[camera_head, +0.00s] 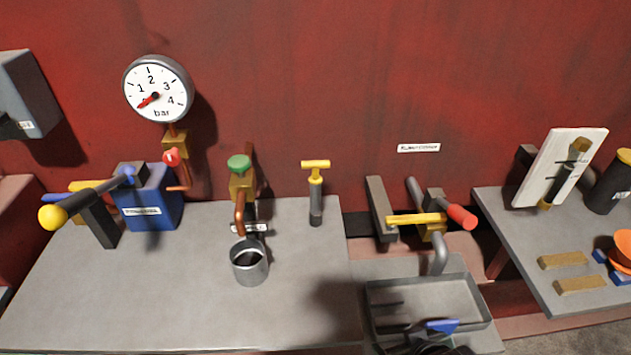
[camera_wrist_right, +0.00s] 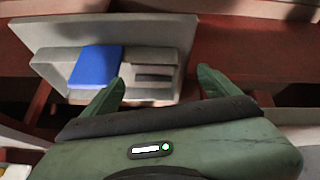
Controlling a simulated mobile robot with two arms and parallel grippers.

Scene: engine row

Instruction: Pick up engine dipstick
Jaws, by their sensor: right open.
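The engine dipstick (camera_head: 316,166) has a yellow T-shaped handle and stands upright in a dark grey tube near the back edge of the grey bench, against the red wall. My right gripper shows in the right wrist view (camera_wrist_right: 160,88), with its two green fingers spread apart and nothing between them. In the head view only a dark part of what looks like this gripper shows at the bottom edge, over the grey tray, to the right of and nearer than the dipstick. The dipstick does not show in the wrist view. My left gripper is not in view.
A grey tray (camera_head: 385,284) sits under a tap with a yellow lever (camera_head: 416,219); a blue piece (camera_wrist_right: 95,66) lies in it. A metal cup (camera_head: 249,265) stands left of the dipstick under a green-knobbed valve (camera_head: 239,164). The bench front (camera_head: 150,305) is clear.

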